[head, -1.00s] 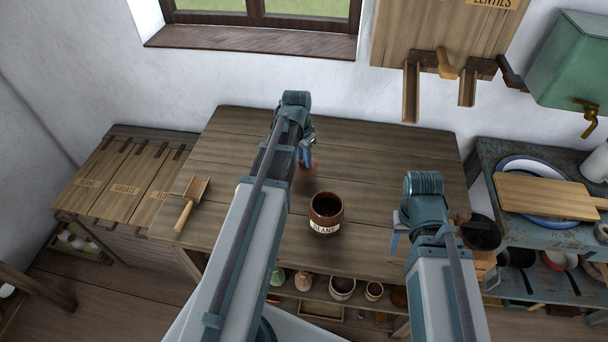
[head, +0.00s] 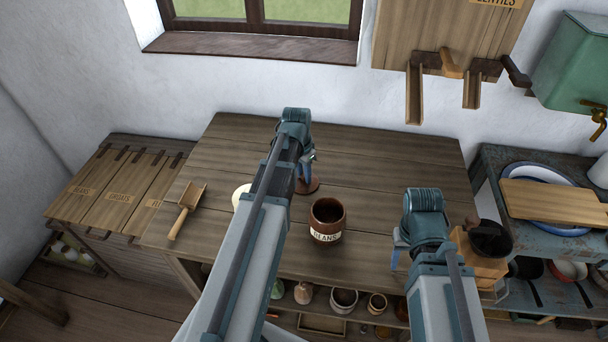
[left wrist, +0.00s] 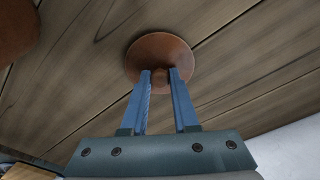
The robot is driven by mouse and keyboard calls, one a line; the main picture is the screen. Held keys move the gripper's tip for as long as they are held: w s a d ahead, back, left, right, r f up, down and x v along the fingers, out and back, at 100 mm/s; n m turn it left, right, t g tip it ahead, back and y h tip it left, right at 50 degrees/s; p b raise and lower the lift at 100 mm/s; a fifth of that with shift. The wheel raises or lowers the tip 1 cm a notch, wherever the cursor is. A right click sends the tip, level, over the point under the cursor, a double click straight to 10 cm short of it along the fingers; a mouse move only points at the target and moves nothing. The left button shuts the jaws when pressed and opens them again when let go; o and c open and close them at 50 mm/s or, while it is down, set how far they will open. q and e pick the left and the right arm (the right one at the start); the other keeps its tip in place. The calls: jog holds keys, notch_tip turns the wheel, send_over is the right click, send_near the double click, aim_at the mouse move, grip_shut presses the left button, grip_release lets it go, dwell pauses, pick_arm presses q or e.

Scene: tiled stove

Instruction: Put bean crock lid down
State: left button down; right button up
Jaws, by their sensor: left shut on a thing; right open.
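The bean crock lid (left wrist: 160,55) is a round brown disc, seen close in the left wrist view. My left gripper (left wrist: 160,76) is shut on it, at its middle. In the head view the lid (head: 308,187) is partly hidden behind my left gripper (head: 306,178), at or just above the table top behind the crock; I cannot tell whether it touches the wood. The bean crock (head: 327,221) stands upright and open on the table, with a white label reading BEANS. My right gripper (head: 398,250) is open and empty near the table's front right.
The wooden table (head: 390,165) has free room at the back and right. A wooden scoop (head: 187,209) lies at the left, and a pale round thing (head: 241,197) is partly hidden by my left arm. A wooden box with a dark round top (head: 488,245) is beside my right arm.

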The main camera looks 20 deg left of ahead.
aim_at(301, 183)
pick_arm(q)
jog(key=c, duration=0.7)
grip_release()
pick_arm(e)
jog(key=shift+f, duration=0.1)
pick_arm(q)
jog(key=r+p, duration=0.4)
jog(key=s+r+p, duration=0.1)
jog(key=r+p, duration=0.7)
jog(key=shift+s+a, duration=0.2)
jog(key=shift+a, duration=0.05)
pick_arm(e)
notch_tip(301, 183, up, 12)
pick_arm(q)
jog(key=shift+g+y, duration=0.9)
jog(key=s+d, duration=0.5)
jog(key=d, duration=0.2)
jog(key=s+d, duration=0.5)
jog(key=d, duration=0.3)
jog(key=s+d, duration=0.5)
jog(key=d, duration=0.3)
jog(key=shift+d, duration=0.1)
